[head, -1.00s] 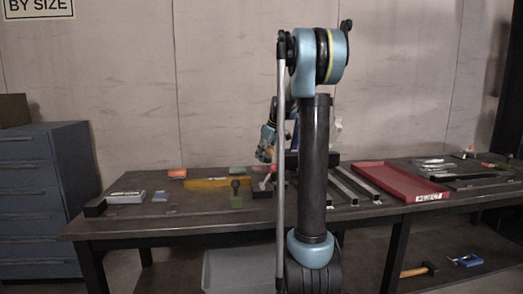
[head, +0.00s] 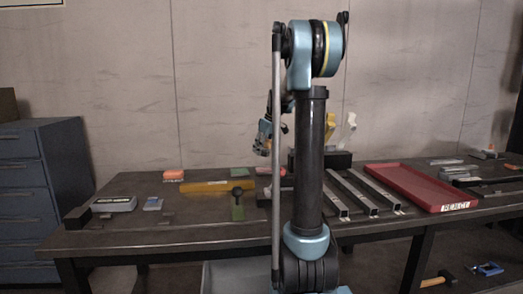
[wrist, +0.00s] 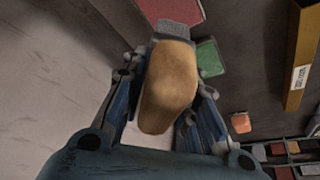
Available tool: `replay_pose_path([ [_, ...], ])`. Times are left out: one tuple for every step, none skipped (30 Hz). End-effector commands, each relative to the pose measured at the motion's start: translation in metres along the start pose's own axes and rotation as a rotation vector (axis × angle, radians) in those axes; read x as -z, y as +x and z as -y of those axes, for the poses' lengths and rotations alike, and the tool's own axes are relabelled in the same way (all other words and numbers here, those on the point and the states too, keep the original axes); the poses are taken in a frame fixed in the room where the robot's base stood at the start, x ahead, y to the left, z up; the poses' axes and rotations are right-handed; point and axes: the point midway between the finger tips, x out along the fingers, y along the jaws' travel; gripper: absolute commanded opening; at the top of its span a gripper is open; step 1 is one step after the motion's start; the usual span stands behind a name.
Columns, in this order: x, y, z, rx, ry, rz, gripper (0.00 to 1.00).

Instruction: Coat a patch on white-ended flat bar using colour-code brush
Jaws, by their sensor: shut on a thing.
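In the wrist view, my gripper (wrist: 160,105) is shut on a tan, rounded handle with a grey end (wrist: 175,28), which I take to be the colour-code brush (wrist: 168,85). The grey end points toward the top of the picture, away from my palm. In the head view, my gripper (head: 262,150) hangs above the back of the table, left of my dark arm column; the brush in it is too small to make out there. Several pale flat bars (head: 447,162) lie at the table's right, but I cannot tell which bar has white ends.
The table (head: 150,240) carries a yellow bar (head: 205,188), an orange block (head: 173,175), grey rails (head: 350,191) and a red reject tray (head: 420,188). The wrist view shows a red pad (wrist: 172,10), a green pad (wrist: 208,58) and a compartment tray (wrist: 300,158).

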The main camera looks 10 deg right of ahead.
Motion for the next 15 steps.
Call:
replay_pose_path([
  [-0.002, -0.001, -0.002, -0.001, 0.004, 0.000, 0.08],
  [-0.003, -0.001, -0.003, -0.002, 0.005, 0.000, 0.08],
  [-0.004, -0.002, -0.004, -0.003, 0.006, 0.000, 0.08],
  [-0.004, -0.002, -0.005, -0.003, 0.007, 0.000, 0.08],
  [-0.004, -0.002, -0.005, -0.003, 0.008, 0.000, 0.08],
  [-0.005, -0.002, -0.005, -0.003, 0.009, 0.000, 0.08],
  [-0.005, -0.001, -0.006, -0.004, 0.009, 0.000, 0.08],
  [-0.006, -0.001, -0.006, -0.004, 0.009, 0.000, 0.08],
  [-0.007, 0.001, -0.006, -0.004, 0.010, 0.000, 0.08],
  [-0.007, 0.002, -0.007, -0.004, 0.010, 0.000, 0.08],
  [-0.008, 0.003, -0.007, -0.004, 0.010, 0.000, 0.08],
  [-0.009, 0.006, -0.007, -0.004, 0.010, 0.000, 0.08],
  [-0.010, 0.008, -0.007, -0.004, 0.010, 0.000, 0.08],
  [-0.011, 0.011, -0.007, -0.004, 0.010, 0.000, 0.08],
  [-0.013, 0.014, -0.007, -0.004, 0.010, 0.000, 0.08],
])
